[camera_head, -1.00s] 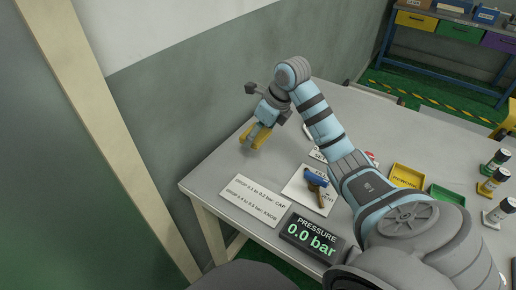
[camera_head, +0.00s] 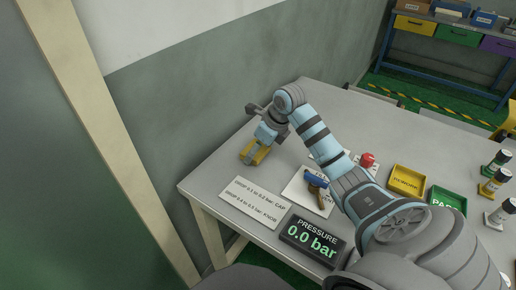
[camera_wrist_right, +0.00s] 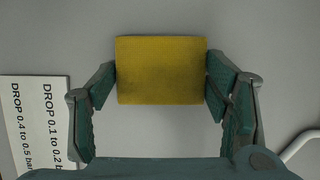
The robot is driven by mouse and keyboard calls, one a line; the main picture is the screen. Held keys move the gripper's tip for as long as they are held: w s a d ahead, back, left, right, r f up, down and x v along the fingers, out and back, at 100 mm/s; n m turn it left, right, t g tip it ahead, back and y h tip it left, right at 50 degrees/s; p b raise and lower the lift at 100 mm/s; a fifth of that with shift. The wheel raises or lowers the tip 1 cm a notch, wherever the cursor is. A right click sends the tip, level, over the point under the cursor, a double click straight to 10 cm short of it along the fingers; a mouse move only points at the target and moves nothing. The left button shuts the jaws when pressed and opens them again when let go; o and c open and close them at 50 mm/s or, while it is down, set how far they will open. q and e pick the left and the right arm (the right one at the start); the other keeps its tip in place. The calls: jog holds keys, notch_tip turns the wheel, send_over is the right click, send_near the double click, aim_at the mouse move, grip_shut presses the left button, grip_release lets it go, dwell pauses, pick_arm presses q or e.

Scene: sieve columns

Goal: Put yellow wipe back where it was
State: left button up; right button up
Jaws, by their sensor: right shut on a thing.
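The yellow wipe (camera_head: 254,153) is a flat-faced block at the left end of the grey table (camera_head: 208,178). My right gripper (camera_head: 263,142) is over it from above. In the right wrist view, the yellow wipe (camera_wrist_right: 161,70) sits between the two fingertips of my right gripper (camera_wrist_right: 161,88), which is shut on it. I cannot tell whether the wipe touches the table or hangs just above it. My left gripper is not in view.
A white card with DROP text (camera_head: 255,202) lies just in front of the wipe. A blue-handled valve (camera_head: 315,183), a pressure display (camera_head: 312,239), a red button (camera_head: 367,160) and a yellow tray (camera_head: 407,181) stand further right. A wall closes the left side.

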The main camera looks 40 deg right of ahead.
jog(key=o, duration=1.3)
jog(key=shift+s+f, duration=0.1)
jog(key=shift+f, duration=0.1)
jog(key=shift+o, duration=1.3)
jog(key=shift+a, duration=0.1)
jog(key=shift+f, duration=0.1)
jog(key=p+v, duration=0.3)
jog(key=v, duration=1.2)
jog(key=shift+a+r, duration=0.25)
jog(key=shift+f, duration=0.1)
